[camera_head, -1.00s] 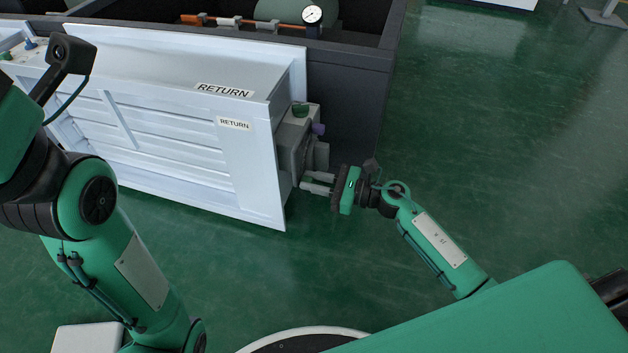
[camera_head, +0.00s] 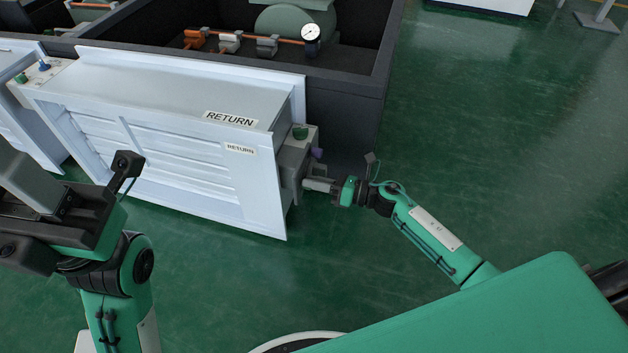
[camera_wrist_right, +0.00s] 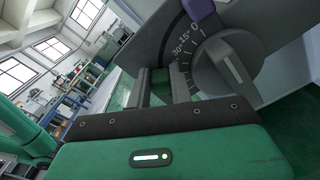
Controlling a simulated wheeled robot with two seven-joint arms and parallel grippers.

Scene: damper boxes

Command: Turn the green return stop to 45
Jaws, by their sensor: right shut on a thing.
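The RETURN damper box (camera_head: 185,150) is pale, with louvres and an actuator (camera_head: 291,160) on its right end. In the right wrist view the actuator has a dial (camera_wrist_right: 186,50) marked 0, 15 and 30, a grey round knob (camera_wrist_right: 226,62) and a purple stop (camera_wrist_right: 199,8) near 0. My right gripper (camera_head: 318,185) is at the dial face; in the wrist view its fingers (camera_wrist_right: 161,84) are shut on the green return stop (camera_wrist_right: 160,75), mostly hidden between them, beyond the 30 mark. My left gripper (camera_head: 35,205) is at the left, away from the box; its jaws are unclear.
A dark-walled bay (camera_head: 345,95) behind holds a tank, orange piping and a gauge (camera_head: 311,33). Another pale box (camera_head: 25,125) stands at the far left. A green knob (camera_head: 300,132) tops the actuator. Green floor (camera_head: 480,140) is clear at right.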

